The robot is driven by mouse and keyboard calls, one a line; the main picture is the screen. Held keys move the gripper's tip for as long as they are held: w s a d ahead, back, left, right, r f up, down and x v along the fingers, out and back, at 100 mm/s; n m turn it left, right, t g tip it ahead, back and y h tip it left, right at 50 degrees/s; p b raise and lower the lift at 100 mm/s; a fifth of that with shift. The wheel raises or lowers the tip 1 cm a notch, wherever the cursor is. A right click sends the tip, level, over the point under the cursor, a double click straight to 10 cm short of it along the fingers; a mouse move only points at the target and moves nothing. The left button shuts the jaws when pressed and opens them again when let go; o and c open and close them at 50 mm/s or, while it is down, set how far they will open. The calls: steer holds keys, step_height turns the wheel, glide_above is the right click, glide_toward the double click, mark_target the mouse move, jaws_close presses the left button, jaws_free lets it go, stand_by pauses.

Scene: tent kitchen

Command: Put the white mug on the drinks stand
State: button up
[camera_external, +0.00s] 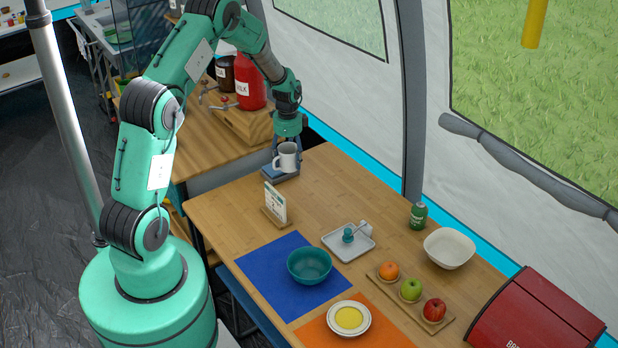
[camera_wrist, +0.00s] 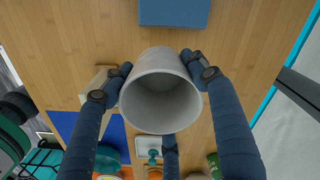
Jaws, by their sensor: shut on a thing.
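A wooden stand (camera_external: 258,127) bearing red and dark drink dispensers, apparently the drinks stand, is behind and left of the mug.
The red dispenser (camera_external: 250,90) has a tap facing left. A small card holder (camera_external: 275,205) stands nearby on the table. A teal bowl (camera_external: 309,265), a tray (camera_external: 347,254), fruit board (camera_external: 402,297) and red bread bin (camera_external: 537,318) lie farther along. Tent wall borders the table.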

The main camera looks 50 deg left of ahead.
steer(key=s+a+r+m+p, duration=0.1)
steer(key=s+a+p, duration=0.1)
steer(key=s+a, duration=0.55)
steer(key=s+a+m+p, duration=0.1)
steer(key=s+a, duration=0.3)
steer(key=s, duration=0.7)
steer(key=s+a+r+m+p, duration=0.1)
steer(key=s+a, duration=0.1)
steer(key=s, duration=0.8)
steer(key=s+a+m+p, duration=0.1)
steer(key=s+a+p, duration=0.1)
steer(key=s, duration=0.8)
steer(key=shift+r, duration=0.35)
glide_above(182, 164)
steer(key=shift+w+a+f, duration=0.15)
steer(key=shift+w+f, duration=0.05)
steer(key=shift+f, duration=0.55)
steer(key=shift+f, duration=1.75)
steer(key=shift+f, duration=0.15)
